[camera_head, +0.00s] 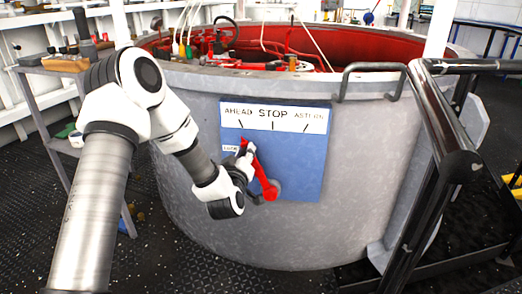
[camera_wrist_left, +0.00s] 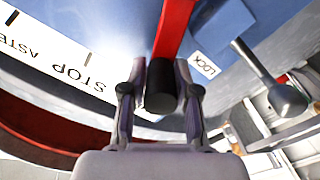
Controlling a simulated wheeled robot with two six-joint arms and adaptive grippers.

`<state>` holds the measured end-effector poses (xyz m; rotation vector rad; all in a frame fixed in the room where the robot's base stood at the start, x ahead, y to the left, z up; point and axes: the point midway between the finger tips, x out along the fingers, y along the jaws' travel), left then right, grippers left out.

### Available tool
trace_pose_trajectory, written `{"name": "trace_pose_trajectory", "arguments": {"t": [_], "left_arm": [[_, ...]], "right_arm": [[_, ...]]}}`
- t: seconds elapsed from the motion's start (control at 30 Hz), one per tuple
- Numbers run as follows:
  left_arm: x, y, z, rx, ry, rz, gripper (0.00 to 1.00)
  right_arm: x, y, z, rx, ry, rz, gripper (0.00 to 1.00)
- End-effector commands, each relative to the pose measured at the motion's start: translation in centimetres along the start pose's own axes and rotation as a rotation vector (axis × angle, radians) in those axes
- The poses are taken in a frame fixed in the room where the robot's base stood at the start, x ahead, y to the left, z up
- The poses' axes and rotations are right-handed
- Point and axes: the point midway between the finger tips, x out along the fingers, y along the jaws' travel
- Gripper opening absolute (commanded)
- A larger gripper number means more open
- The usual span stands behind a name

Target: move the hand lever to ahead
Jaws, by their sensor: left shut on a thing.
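The red hand lever (camera_head: 262,175) is mounted on a blue panel (camera_head: 304,168) on the grey tub's side. It leans up and left from its lower pivot, roughly in line with the mark under AHEAD on the white scale (camera_head: 272,117). My left gripper (camera_head: 244,163) is at the lever's upper part and partly hides it. In the left wrist view, the gripper (camera_wrist_left: 160,92) is shut on the lever's black grip (camera_wrist_left: 161,84), with the red bar (camera_wrist_left: 173,28) running away beyond it. My right gripper is not in view.
A LOCK label (camera_wrist_left: 204,65) and a grey rod with a rounded end (camera_wrist_left: 288,99) are beside the lever. A dark handrail (camera_head: 437,130) stands at the right. A grey bench (camera_head: 38,90) with small items stands at the left. The tub's rim (camera_head: 350,82) is above the panel.

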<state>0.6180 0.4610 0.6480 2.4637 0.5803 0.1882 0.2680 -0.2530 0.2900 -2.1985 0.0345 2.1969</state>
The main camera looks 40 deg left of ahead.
Motion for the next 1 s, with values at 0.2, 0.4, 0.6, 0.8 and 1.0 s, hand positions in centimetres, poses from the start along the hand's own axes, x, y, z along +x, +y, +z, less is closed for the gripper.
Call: {"name": "trace_pose_trajectory", "arguments": {"t": [0.2,0.4,0.6,0.8,1.0], "left_arm": [[0.0,-0.7,0.0,-0.033,0.000,-0.005,0.00],[0.0,-0.7,0.0,-0.031,-0.001,-0.006,0.53],[0.0,-0.6,0.0,-0.029,-0.001,-0.003,0.53],[-1.1,-0.6,0.0,-0.028,-0.002,-0.003,0.53],[-5.1,-0.7,0.0,-0.029,-0.004,-0.005,0.53]], "right_arm": [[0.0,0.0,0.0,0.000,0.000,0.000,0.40],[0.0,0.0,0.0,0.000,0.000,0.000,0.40],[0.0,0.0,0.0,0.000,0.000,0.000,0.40],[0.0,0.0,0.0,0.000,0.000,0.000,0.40],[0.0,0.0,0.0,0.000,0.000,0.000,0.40]]}}
